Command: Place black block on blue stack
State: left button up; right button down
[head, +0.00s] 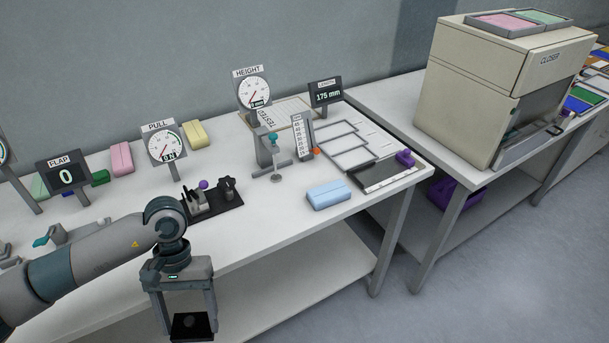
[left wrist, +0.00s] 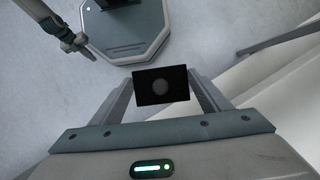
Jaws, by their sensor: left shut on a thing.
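My left gripper (head: 190,318) hangs in front of the table's near edge, pointing down. My right gripper is not seen.
The white table (head: 255,215) holds a black fixture (head: 213,202), a height gauge (head: 270,155), a ruled frame board (head: 350,145) and several coloured blocks at the back. A beige closer machine (head: 500,90) stands on the right table. Table space left of the light blue block is clear.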

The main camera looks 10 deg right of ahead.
aim_at(329, 190)
jog(key=i+l, duration=0.15)
jog(key=l, duration=0.2)
jog(key=i+l+z, duration=0.1)
jog(key=l, duration=0.3)
jog(key=i+l, duration=0.15)
jog(key=l, duration=0.2)
jog(key=i+l+z, duration=0.1)
jog(key=l, duration=0.3)
jog(key=i+l, duration=0.2)
jog(key=l, duration=0.15)
